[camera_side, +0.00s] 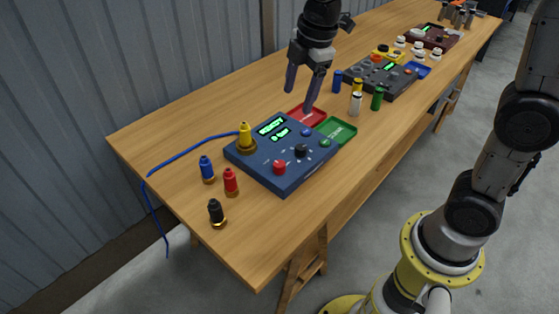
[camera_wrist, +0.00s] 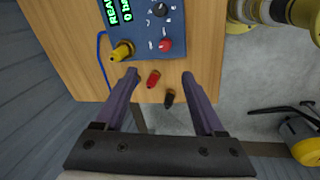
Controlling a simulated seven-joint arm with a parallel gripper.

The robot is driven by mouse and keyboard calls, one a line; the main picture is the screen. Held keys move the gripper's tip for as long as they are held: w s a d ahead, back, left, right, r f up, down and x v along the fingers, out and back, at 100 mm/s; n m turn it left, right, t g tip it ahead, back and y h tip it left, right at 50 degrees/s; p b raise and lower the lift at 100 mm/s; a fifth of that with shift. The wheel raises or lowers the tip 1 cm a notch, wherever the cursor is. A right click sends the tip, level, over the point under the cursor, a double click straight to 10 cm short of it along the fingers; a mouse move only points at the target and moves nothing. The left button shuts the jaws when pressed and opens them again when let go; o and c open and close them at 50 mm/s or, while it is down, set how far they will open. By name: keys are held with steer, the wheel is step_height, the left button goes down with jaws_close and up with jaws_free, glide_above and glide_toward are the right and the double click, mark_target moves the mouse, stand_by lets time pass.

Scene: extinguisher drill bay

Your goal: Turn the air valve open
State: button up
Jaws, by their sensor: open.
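The blue control box (camera_side: 285,168) stands on the wooden bench with a lit green display (camera_side: 270,127) reading READY and 0 bar. On its top are a black knob (camera_side: 302,150) with tick marks, a red knob (camera_side: 279,167) and a green button (camera_side: 325,142). No readable label tells me which is the air valve. A yellow nozzle (camera_side: 246,137) is seated at the box's corner. In the wrist view the black knob (camera_wrist: 160,9) and red knob (camera_wrist: 165,45) lie beyond my fingertips. My gripper (camera_side: 300,98) is open and empty, above the bench behind the box.
Blue (camera_side: 206,168), red (camera_side: 231,182) and black (camera_side: 216,212) nozzles stand loose near the box. A blue hose (camera_side: 190,143) runs off the bench's left edge. Red (camera_side: 306,115) and green (camera_side: 336,129) trays adjoin the box. Another dark console (camera_side: 378,79) stands farther along.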

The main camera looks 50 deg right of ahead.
steer(key=g, duration=0.2)
glide_toward(279, 164)
steer(key=shift+n, duration=0.3)
steer(key=f, duration=0.9)
steer(key=shift+w, duration=0.2)
steer(key=shift+c, duration=0.2)
jaws_close()
